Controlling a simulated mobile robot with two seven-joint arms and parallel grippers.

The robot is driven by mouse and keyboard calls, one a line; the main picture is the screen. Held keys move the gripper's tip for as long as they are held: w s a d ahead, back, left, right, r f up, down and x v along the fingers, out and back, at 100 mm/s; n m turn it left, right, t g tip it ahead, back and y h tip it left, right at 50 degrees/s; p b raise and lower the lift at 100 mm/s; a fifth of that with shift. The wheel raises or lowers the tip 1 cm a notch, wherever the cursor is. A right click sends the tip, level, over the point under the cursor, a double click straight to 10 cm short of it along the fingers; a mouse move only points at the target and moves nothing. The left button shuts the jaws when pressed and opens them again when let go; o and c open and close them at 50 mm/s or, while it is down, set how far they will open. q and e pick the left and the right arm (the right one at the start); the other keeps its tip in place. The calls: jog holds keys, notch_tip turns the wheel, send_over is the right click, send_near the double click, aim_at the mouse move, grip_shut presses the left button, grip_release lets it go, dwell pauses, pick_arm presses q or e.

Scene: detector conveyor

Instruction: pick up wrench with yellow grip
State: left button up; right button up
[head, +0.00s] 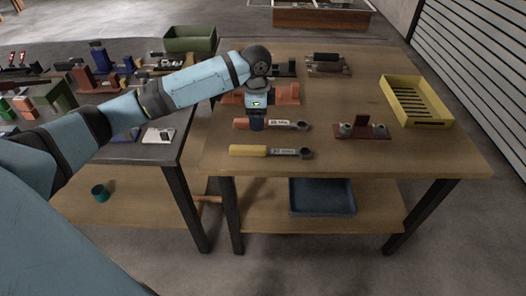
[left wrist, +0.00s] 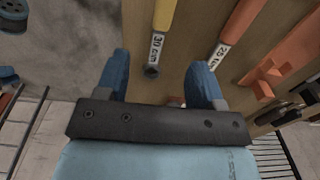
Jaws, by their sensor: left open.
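The wrench with yellow grip (head: 248,151) lies flat near the front edge of the wooden table, its ring end to the right. In the left wrist view its yellow handle, "30 cm" label and ring end (left wrist: 163,14) show. An orange-grip wrench (head: 271,124) lies parallel just behind it and also shows in the left wrist view (left wrist: 240,24). My left gripper (head: 257,124) points down over the orange-grip wrench, behind the yellow one. It is open and empty; in the left wrist view the yellow wrench's ring end appears between its fingers (left wrist: 160,62). My right gripper is not seen.
A yellow slotted tray (head: 446,122) and a dark red fixture (head: 362,132) stand to the right. An orange fixture (head: 288,95) is behind the wrenches. A blue bin (head: 322,198) sits on the lower shelf. The tabletop right of the yellow wrench is clear.

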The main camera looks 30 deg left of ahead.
pick_arm(q)
jog(key=b, duration=0.1)
send_over(257, 147)
jog(key=f, duration=0.7)
jog(key=shift+s+d, duration=0.1)
jog(key=shift+d, duration=0.1)
jog(key=shift+a+f+b, duration=0.15)
jog(key=shift+f+b, duration=0.35)
jog(key=shift+f, duration=2.75)
jog(key=shift+r, duration=0.1)
grip_shut()
